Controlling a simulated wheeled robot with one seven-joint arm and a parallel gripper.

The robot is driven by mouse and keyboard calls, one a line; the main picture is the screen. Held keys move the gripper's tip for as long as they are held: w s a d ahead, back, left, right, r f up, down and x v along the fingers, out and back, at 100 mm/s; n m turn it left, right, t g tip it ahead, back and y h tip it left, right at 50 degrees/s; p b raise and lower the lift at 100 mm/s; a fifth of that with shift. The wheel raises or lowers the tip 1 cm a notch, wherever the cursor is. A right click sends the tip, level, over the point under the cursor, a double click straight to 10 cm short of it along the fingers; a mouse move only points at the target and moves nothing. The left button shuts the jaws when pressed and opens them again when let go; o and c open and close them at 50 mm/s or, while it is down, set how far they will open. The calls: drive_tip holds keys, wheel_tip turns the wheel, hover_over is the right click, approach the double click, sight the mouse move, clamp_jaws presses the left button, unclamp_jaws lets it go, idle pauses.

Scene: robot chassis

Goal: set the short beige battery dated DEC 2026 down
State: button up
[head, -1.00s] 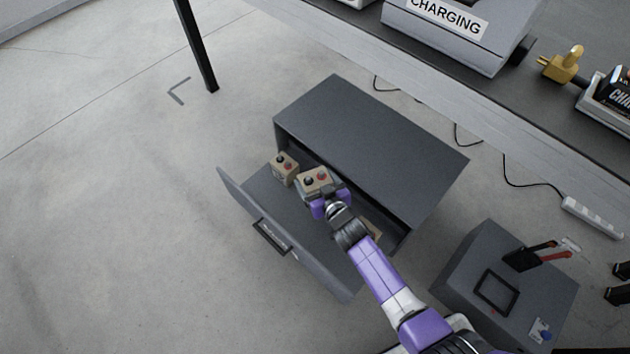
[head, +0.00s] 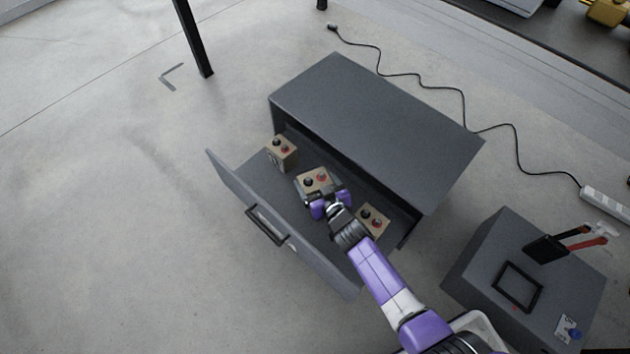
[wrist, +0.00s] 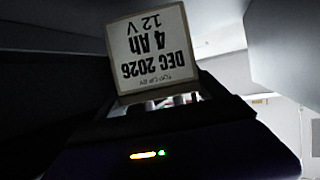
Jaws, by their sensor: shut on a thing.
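The short beige battery (head: 315,179) is in my gripper (head: 322,196), in or just above the open drawer (head: 262,191) in the head view. Its top has a black and a red terminal. In the wrist view the battery (wrist: 152,48) shows upside-down print reading DEC 2026, 4 Ah, 12 V. My gripper is shut on it. Whether its underside touches the drawer floor cannot be told.
One beige battery (head: 281,154) stands in the drawer to the left and another (head: 373,219) to the right of my gripper. The grey cabinet (head: 375,120) is behind. A grey box (head: 480,270) with red and black handles stands at the right.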

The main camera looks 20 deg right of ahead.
drive_tip(key=shift+w+f+b, duration=0.15)
drive_tip(key=shift+f+b, duration=1.7)
drive_tip(key=shift+b, duration=0.15)
drive_tip(key=o, duration=2)
drive_tip(key=shift+f, duration=0.3)
drive_tip(key=shift+r, duration=0.1)
drive_tip(key=p+v, duration=0.7)
drive_tip(key=v, duration=0.5)
drive_tip(key=shift+p, duration=0.35)
